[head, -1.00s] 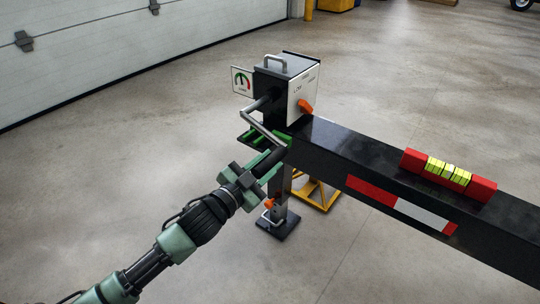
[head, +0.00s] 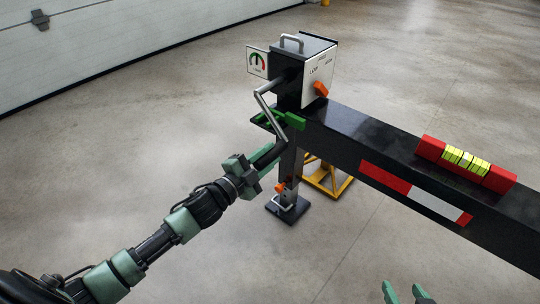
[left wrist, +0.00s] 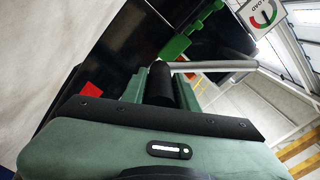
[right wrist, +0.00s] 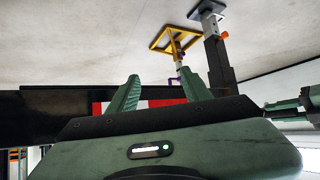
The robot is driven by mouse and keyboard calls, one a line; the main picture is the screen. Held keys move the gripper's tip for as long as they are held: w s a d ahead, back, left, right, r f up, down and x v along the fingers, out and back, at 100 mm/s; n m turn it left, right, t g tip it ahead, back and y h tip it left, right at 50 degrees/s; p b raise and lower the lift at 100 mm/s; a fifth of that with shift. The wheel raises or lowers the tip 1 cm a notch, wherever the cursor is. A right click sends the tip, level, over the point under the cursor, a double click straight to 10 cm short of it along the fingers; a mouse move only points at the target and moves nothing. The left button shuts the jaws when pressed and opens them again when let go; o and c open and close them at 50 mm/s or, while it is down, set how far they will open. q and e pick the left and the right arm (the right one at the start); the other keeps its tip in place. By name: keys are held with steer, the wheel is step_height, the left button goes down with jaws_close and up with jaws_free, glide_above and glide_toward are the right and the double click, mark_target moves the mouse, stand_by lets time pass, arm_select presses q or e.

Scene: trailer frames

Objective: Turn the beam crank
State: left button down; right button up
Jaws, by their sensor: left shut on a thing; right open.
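The crank (head: 271,114) is a bent metal rod coming out of the black box (head: 291,91) at the beam's end. Its arm slants down to a black grip (left wrist: 160,84). My left gripper (head: 268,157) is shut on this grip, which sits between its fingers in the left wrist view. The black beam (head: 385,142) runs from the box to the lower right. The box has a white front with an orange knob (head: 320,89) and a gauge plate (head: 257,61). My right gripper (head: 405,293) is open and empty in front of the beam, near the bottom edge.
A red level with yellow vials (head: 466,163) lies on the beam. Below the beam's end are a leg with a dark foot (head: 287,208) and a yellow stand (head: 326,181). Bright green parts (head: 296,121) sit beside the box. The floor to the left is clear.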

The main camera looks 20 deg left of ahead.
arm_select(q)
steer(key=c, duration=1.1)
jaws_free()
steer(key=shift+s, duration=0.25)
steer(key=p+v, duration=0.1)
steer(key=v, duration=0.6)
steer(key=shift+s, duration=0.15)
arm_select(e)
steer(key=s+d+f+g, duration=0.2)
steer(key=s+f+g, duration=0.1)
steer(key=s, duration=0.2)
steer(key=shift+s+f+h, duration=0.3)
steer(key=shift+f+h, duration=0.05)
steer(key=shift+h, duration=0.05)
arm_select(q)
steer(key=shift+a, duration=0.1)
